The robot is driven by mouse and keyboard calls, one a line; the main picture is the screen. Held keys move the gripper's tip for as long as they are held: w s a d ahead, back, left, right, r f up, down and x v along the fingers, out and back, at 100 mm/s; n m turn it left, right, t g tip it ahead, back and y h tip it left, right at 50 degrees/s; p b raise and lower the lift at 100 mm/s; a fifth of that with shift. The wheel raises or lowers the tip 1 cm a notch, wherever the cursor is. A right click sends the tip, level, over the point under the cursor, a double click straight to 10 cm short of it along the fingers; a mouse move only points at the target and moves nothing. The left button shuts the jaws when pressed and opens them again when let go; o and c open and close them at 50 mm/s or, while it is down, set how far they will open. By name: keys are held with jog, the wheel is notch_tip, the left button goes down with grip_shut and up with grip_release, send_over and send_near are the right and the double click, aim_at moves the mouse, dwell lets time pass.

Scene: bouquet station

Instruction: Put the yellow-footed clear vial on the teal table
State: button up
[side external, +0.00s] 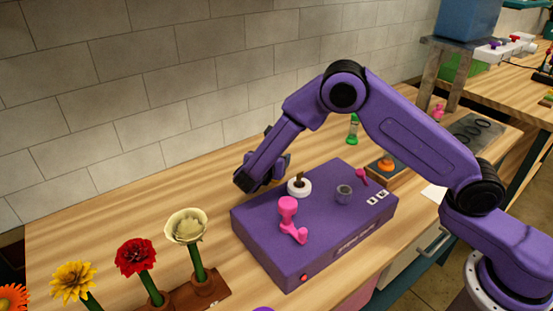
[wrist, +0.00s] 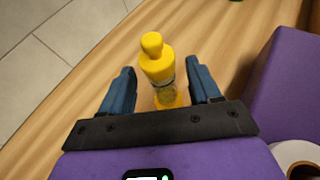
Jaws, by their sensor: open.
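The yellow-footed clear vial (wrist: 160,75) stands on the wooden bench in the wrist view, with a yellow cap, a clear body and a yellow foot. My gripper (wrist: 160,68) is open, with one blue finger on each side of the vial and a visible gap to each. In the side view my gripper (side external: 262,172) is low behind the left end of the purple box, and I cannot make out the vial there. A table with dark teal legs (side external: 535,165) shows at the far right of the side view; I cannot tell whether it is the teal table.
Flowers (side external: 136,256) stand at the front left. The wall (side external: 150,100) runs along the back.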

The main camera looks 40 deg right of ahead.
notch_tip(320, 180, up, 6)
jog(key=shift+d+f, duration=0.15)
dwell(0.5)
